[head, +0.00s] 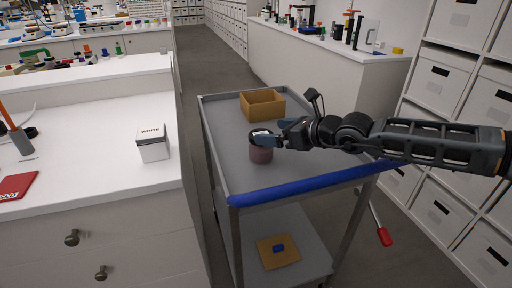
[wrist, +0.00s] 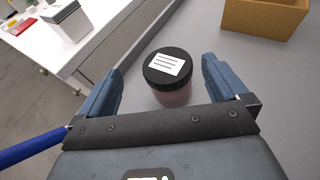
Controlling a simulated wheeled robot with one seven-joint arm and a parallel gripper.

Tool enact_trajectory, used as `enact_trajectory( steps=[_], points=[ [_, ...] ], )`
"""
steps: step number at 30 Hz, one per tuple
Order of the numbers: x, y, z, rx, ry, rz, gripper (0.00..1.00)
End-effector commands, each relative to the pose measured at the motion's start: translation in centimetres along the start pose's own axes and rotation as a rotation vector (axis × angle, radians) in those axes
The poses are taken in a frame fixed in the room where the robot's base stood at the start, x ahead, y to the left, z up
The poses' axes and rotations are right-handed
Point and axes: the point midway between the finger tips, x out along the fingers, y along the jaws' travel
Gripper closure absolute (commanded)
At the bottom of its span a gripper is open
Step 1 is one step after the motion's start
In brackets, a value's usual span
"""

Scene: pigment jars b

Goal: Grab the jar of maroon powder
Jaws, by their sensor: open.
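A jar of maroon powder (head: 261,153) with a black lid stands upright on the grey top of a trolley (head: 235,177). In the wrist view the jar (wrist: 172,97) shows a white label with dark lines on its lid, and its maroon side is partly hidden by my gripper's body. My gripper (head: 268,138) is open at the jar. In the wrist view one finger of my gripper (wrist: 160,82) is on each side of the jar, with visible gaps. In the head view, a finger hides part of the lid.
An open tan box (head: 262,104) stands behind the jar on the trolley; it also shows in the wrist view (wrist: 262,18). A blue handle (head: 300,184) runs along the trolley's near edge. A white counter (head: 80,185) with a white box (head: 152,144) is at left.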

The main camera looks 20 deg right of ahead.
Motion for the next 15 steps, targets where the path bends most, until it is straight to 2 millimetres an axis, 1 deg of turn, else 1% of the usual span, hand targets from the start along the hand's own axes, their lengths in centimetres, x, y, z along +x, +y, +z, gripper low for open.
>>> enact_trajectory(
  steps=[1, 2, 3, 8, 15],
  points=[
    [-0.6, -1.4, -0.5, -0.032, 0.018, -0.021, 0.0],
    [-0.1, -0.8, -1.3, -0.022, 0.014, -0.012, 0.0],
    [0.1, -0.7, -1.5, -0.019, 0.011, -0.011, 0.0],
    [0.6, -0.6, -1.6, -0.018, 0.009, -0.009, 0.0],
    [2.9, -0.6, -1.5, -0.017, 0.009, -0.008, 0.0]
  ],
)
